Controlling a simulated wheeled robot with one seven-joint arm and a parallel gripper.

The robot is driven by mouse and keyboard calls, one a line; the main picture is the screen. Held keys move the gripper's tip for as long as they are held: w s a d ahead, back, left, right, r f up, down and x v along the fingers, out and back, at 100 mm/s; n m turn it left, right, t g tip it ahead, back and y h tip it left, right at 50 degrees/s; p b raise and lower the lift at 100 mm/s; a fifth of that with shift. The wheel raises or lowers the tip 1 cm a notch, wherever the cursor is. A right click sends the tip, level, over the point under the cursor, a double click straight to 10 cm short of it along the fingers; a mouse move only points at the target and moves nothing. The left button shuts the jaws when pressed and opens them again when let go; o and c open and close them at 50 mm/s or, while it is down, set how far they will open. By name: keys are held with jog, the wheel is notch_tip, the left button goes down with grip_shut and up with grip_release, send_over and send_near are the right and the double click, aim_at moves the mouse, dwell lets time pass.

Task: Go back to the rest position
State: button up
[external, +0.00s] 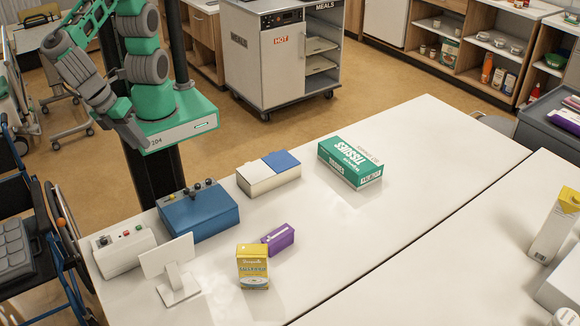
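My arm is folded at the upper left, above my green base marked 204, behind the far left edge of the white table (330,235). Its last links point down, and the gripper end (132,134) is small and partly hidden by the arm. I cannot make out the fingers or whether they are open. It is off the table and apart from everything on it. I see nothing clearly held.
A meal cart (270,65) stands behind; a wheelchair (62,240) is left.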

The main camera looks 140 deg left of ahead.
jog(key=s+d+f+n+h+b, duration=0.1)
jog(key=s+d+f+n+h, duration=0.1)
jog(key=s+f+n+h, duration=0.45)
jog(key=w+a+r+n+t+y+b, duration=0.1)
jog(key=a+r+n+t, duration=0.1)
jog(key=a, duration=0.6)
jog(key=w+a+r+n+t+y+b, duration=0.1)
jog(key=w+a+r+n+b, duration=0.1)
jog(key=a, duration=0.7)
jog(key=shift+r+n+t, duration=0.3)
jog(key=shift+n+t, duration=0.05)
jog(key=shift+t, duration=0.05)
dwell(0.8)
